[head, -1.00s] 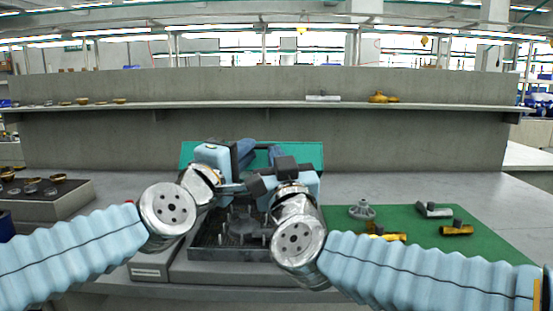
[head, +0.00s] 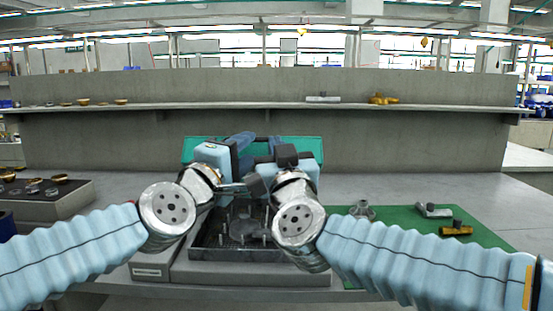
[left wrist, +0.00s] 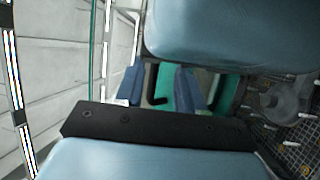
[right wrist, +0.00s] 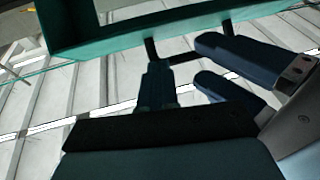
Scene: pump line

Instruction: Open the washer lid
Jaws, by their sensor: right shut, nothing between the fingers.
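The washer (head: 250,279) stands on the bench with its teal lid (head: 308,147) raised behind its tub. The right wrist view shows the lid's teal frame (right wrist: 110,38) and its black handle (right wrist: 182,58). My left gripper (head: 242,143) is at the lid; in the left wrist view its blue fingers (left wrist: 159,88) are apart, with the handle (left wrist: 152,82) showing between them. My right gripper (head: 275,150) is beside it; in the right wrist view its fingers (right wrist: 157,85) are together, close to the handle's end. I cannot tell whether they touch it. My arms hide part of the tub and lid.
A dark basket (head: 207,254) with a grey round part sits in the washer. A green mat (head: 475,240) with metal and brass fittings lies to the right. A grey tray (head: 75,200) with small rings is at the left. A shelf (head: 220,107) runs behind.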

